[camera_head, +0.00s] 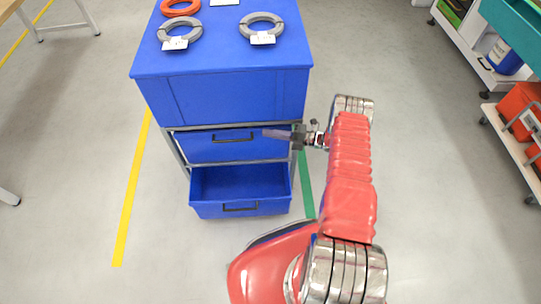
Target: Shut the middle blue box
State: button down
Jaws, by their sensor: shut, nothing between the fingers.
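A blue cabinet (220,98) stands ahead of me with blue boxes in a grey frame under its top part. The upper of the two handled boxes, likely the middle box (215,151), shows its front with a dark handle; no opening shows above it, though the cabinet overhangs its top edge. The box below (240,208) is pulled out, and its empty inside shows. My gripper (266,133) is shut and empty. It points left, across the right end of the upper handled box's front in the picture; I cannot tell if it touches.
Grey cable rings (262,18) with white labels and an orange ring (180,8) lie on the cabinet top. A yellow floor line (131,195) runs at left, a green strip (305,185) at right. Shelves with red bins (520,105) stand far right. Floor on both sides is clear.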

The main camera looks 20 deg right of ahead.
jog(key=s+d, duration=0.6)
jog(key=s, duration=0.2)
jog(key=shift+s+d+f+g, duration=0.2)
jog(key=shift+d+f+g, duration=0.1)
jog(key=shift+d, duration=0.1)
